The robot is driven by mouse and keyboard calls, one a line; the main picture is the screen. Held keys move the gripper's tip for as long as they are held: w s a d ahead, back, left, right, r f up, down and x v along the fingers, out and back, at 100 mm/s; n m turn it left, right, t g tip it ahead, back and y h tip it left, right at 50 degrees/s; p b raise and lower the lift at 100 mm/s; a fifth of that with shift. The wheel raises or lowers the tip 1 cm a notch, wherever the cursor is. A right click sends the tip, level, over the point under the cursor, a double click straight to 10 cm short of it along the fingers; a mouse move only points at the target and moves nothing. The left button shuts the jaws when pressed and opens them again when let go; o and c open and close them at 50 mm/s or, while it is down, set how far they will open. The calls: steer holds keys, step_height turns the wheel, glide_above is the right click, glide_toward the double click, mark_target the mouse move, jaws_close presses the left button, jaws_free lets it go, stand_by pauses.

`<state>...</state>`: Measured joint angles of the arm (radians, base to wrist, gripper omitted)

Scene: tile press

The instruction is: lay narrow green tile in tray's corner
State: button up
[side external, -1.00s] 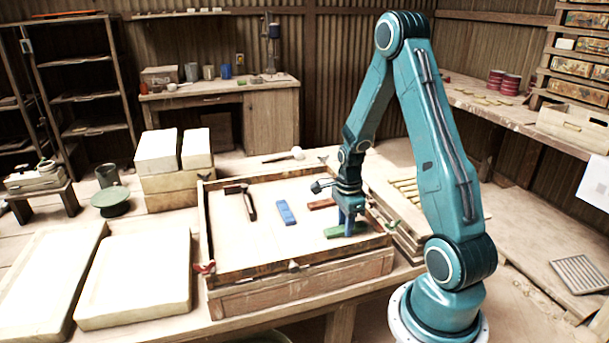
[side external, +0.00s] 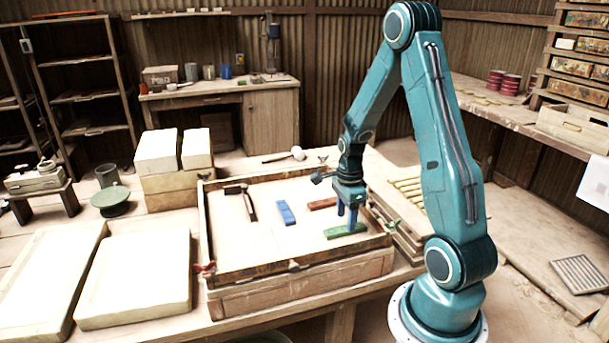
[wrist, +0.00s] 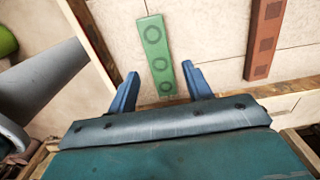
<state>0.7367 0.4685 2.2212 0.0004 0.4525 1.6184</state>
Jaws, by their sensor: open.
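The narrow green tile (side external: 345,230) lies flat on the tray floor near the tray's front right corner. In the wrist view the green tile (wrist: 157,56) shows round ring marks, and its near end reaches between my fingertips. My gripper (side external: 347,218) is open just above the tile, with its two blue fingers (wrist: 160,80) apart on either side of it. I see no contact with the tile. The wooden tray (side external: 240,272) has a raised rim; in the wrist view a rim (wrist: 92,42) runs left of the tile.
A blue tile (side external: 286,213) and a red-brown tile (side external: 322,203) lie in the tray; the red-brown one (wrist: 264,38) is right of the green in the wrist view. Clamps sit on the rim. The tray's middle front is clear.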

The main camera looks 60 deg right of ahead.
mark_target(344, 228)
step_height(344, 228, up, 9)
steer(key=shift+r, duration=0.15)
stand_by(0.4)
stand_by(0.5)
steer(key=a+r+n+t+h, duration=0.1)
steer(key=a+r+n+t, duration=0.1)
steer(key=a+r+n, duration=0.9)
steer(key=s+a+r+n+t, duration=0.1)
steer(key=s+a+n, duration=0.3)
steer(key=a+n, duration=0.2)
steer(key=s+a+r+n+t+y, duration=0.1)
steer(key=s+a+n, duration=0.3)
steer(key=n, duration=0.6)
steer(key=shift+s+a+r+t, duration=0.2)
steer(key=shift+a+r+t, duration=0.6)
steer(key=shift+a, duration=0.6)
steer(key=shift+o, duration=0.2)
